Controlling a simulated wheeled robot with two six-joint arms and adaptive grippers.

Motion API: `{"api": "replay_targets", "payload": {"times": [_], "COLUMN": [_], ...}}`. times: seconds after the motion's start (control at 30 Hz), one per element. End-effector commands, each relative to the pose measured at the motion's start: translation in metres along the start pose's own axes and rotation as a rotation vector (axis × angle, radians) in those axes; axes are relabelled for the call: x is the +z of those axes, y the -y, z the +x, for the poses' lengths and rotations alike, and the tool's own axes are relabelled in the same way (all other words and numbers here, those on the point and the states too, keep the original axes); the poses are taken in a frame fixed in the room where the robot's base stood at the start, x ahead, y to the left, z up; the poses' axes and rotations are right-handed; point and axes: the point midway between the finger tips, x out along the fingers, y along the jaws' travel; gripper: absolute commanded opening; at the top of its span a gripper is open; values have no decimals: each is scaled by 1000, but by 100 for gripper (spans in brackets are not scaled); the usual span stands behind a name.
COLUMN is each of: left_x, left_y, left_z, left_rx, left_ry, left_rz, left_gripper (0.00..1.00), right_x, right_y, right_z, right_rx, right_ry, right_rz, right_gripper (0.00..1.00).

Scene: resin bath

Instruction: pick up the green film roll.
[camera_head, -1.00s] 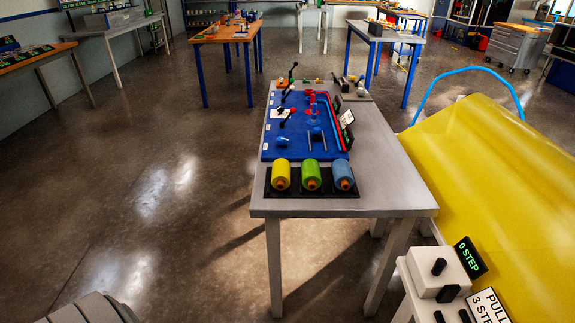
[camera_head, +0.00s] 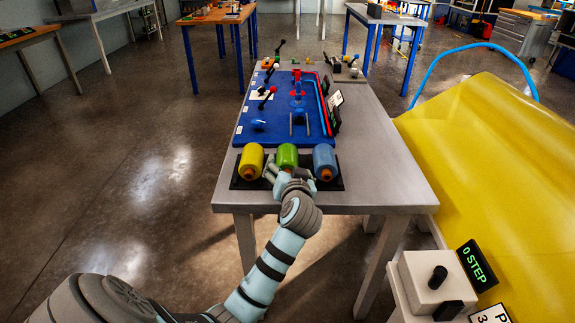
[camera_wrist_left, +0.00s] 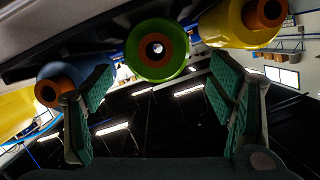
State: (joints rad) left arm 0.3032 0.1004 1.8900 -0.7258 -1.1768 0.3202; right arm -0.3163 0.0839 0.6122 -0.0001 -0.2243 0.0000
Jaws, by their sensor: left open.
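The green film roll (camera_head: 287,156) lies in a black holder (camera_head: 240,184) at the near end of the grey table, between the yellow roll and the blue roll. My left gripper (camera_head: 289,178) is at its near end, and covers its lower front in the head view. In the left wrist view the green roll (camera_wrist_left: 156,50) shows its round end and orange-brown core, centred beyond the fingertips. My left gripper (camera_wrist_left: 160,95) is open, with one finger on each side and nothing between them. My right gripper is not in view.
The yellow roll (camera_head: 251,161) and blue roll (camera_head: 325,162) stand close on either side of the green one. A blue board (camera_head: 260,132) with levers lies behind them. A yellow sheet (camera_head: 490,170) and a step box (camera_head: 435,281) are at the right.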

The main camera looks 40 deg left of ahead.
Motion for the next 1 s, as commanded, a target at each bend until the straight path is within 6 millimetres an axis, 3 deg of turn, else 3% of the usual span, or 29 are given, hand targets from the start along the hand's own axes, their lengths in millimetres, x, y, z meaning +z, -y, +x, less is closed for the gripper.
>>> {"api": "replay_targets", "payload": {"times": [0.3, 0.53, 0.93, 1.0], "left_x": [0, -2, -2, -2], "left_y": [-1, -2, -2, -2], "left_z": [53, 57, 56, 56], "left_rx": [4, 7, 7, 7], "left_ry": [0, 0, 0, -2], "left_rz": [3, 2, 3, 3], "left_gripper": [76, 76, 14, 14], "right_x": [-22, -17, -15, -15], "right_y": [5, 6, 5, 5], "right_z": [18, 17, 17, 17], "right_rx": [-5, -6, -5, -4], "right_ry": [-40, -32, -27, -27], "right_rz": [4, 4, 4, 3], "right_gripper": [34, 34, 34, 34]}}
